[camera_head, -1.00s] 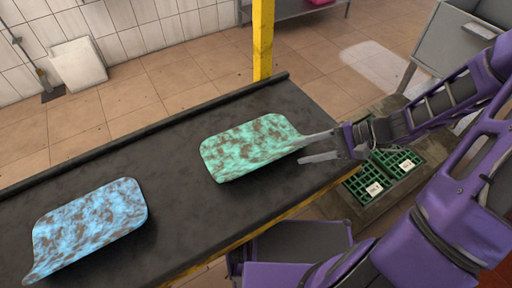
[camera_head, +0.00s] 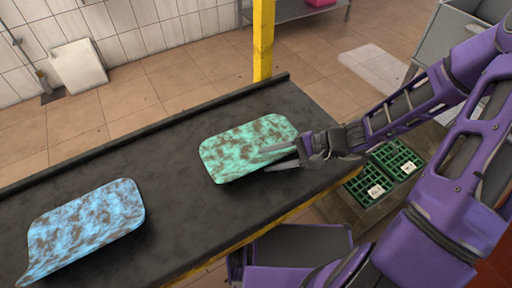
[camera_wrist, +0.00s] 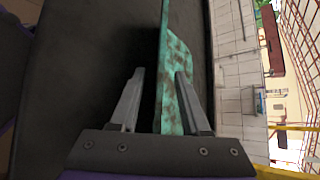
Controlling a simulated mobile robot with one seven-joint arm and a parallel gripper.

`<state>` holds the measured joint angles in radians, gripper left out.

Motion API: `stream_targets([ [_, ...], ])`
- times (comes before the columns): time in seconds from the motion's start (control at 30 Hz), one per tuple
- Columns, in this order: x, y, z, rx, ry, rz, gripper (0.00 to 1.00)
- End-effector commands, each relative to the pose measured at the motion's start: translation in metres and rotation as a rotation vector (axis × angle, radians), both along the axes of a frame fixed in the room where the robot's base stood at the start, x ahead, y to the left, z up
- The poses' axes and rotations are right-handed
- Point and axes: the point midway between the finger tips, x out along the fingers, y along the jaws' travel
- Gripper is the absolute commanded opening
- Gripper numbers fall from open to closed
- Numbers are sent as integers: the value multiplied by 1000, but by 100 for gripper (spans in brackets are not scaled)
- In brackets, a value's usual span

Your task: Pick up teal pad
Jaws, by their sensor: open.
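The teal pad (camera_head: 235,152), mottled with brown, lies on the dark belt-like surface in the middle of the head view. My gripper (camera_head: 264,160) reaches in from the right, its fingers open at the pad's right edge. One finger overlaps the pad's face in the head view; the other is at its near edge. In the wrist view, the pad (camera_wrist: 168,100) shows nearly edge-on between the open fingers of my gripper (camera_wrist: 160,75). There is a gap on the left finger's side, and the right finger partly covers the pad's face. Contact cannot be told.
A blue mottled pad (camera_head: 85,228) lies at the left on the same dark surface (camera_head: 165,180). A yellow post (camera_head: 263,45) stands behind the surface's far edge. Green crates (camera_head: 380,172) stand low on the right. The surface between the pads is clear.

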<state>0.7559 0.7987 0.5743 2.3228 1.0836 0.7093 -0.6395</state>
Motion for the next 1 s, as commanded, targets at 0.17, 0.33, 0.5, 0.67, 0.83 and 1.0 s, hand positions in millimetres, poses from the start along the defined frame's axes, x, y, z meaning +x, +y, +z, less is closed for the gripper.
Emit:
stream_targets([
  [0.17,0,0,0,0,0,0,23],
  [0.33,0,0,0,0,0,0,0],
  [0.5,0,0,0,0,0,0,0],
  [0.67,0,0,0,0,0,0,0],
  [0.83,0,-1,3,0,-1,1,0],
  [1.0,0,-1,20,-1,-3,1,0],
])
